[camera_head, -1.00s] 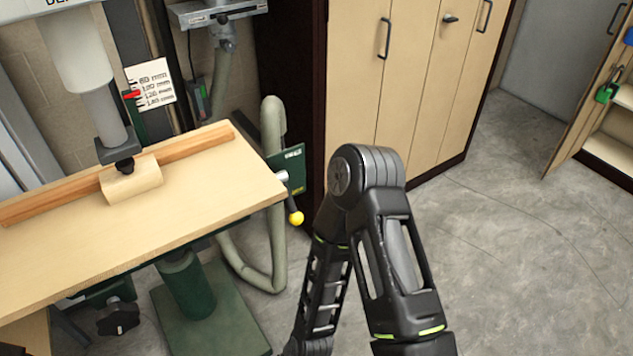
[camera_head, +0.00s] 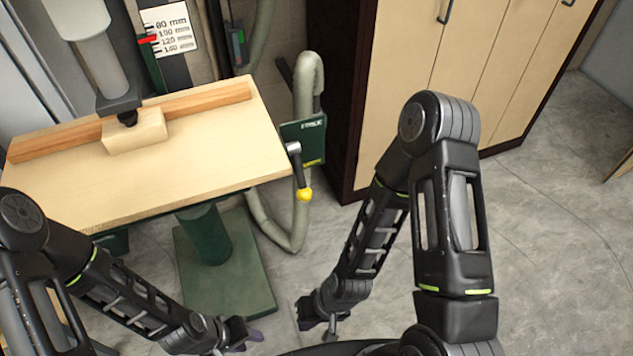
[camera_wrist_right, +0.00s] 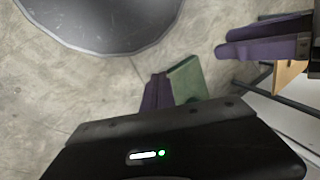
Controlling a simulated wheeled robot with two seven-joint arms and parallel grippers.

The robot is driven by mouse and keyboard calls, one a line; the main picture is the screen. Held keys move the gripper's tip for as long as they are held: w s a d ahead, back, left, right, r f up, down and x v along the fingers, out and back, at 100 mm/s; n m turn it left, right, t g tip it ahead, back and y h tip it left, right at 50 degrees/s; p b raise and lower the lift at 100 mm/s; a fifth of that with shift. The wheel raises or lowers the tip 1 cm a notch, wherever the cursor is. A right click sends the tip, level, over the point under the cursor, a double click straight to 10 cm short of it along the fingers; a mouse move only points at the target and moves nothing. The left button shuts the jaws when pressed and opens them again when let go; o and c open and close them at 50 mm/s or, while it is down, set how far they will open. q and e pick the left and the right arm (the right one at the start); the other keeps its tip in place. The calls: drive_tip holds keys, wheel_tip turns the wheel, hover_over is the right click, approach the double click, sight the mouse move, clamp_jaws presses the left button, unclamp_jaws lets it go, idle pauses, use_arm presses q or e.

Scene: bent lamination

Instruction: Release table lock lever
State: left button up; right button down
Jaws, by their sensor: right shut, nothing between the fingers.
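The lock lever (camera_head: 300,172) is a short dark rod with a yellow knob (camera_head: 304,194). It hangs down, slightly tilted, beside a green panel (camera_head: 305,140) at the right edge of the wooden-topped table (camera_head: 200,180). My right gripper (camera_head: 328,328) is low in the head view, below and apart from the lever. Its purple fingers (camera_wrist_right: 157,95) are shut and empty in the right wrist view. My left gripper (camera_head: 248,338) is low and left of the right one, away from the lever. Its purple fingers (camera_wrist_right: 258,40) lie close together, and any gap is unclear.
A wooden block (camera_head: 135,132) sits on the table against a wooden fence (camera_head: 210,98), under a press column. A green pedestal base (camera_head: 225,275) and grey hose (camera_head: 303,215) stand below the lever. A cabinet (camera_head: 420,60) stands to the right. Open floor (camera_head: 560,240) lies at right.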

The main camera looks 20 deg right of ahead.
sight(299, 173)
drive_tip(key=w+d+m+y+b, duration=0.4)
drive_tip(key=w+d+m+b, duration=0.25)
drive_tip(key=w+b, duration=0.5)
drive_tip(key=w+d+r+t+y+b, duration=0.1)
drive_tip(key=w+d+r+t+y, duration=0.1)
drive_tip(key=r, duration=0.5)
drive_tip(key=w+d+r+t+y+b, duration=0.2)
drive_tip(key=w+d+r, duration=0.3)
drive_tip(key=r, duration=0.3)
drive_tip(key=w+d+r+t+y+b, duration=0.2)
drive_tip(key=w+d+r, duration=0.2)
drive_tip(key=r, duration=0.4)
drive_tip(key=shift+w+d+y, duration=0.15)
drive_tip(key=shift+d+y, duration=0.15)
drive_tip(key=shift+d, duration=0.25)
drive_tip(key=shift+a, duration=0.1)
drive_tip(key=a+b, duration=0.1)
drive_tip(key=a, duration=0.8)
drive_tip(key=shift+a, duration=0.2)
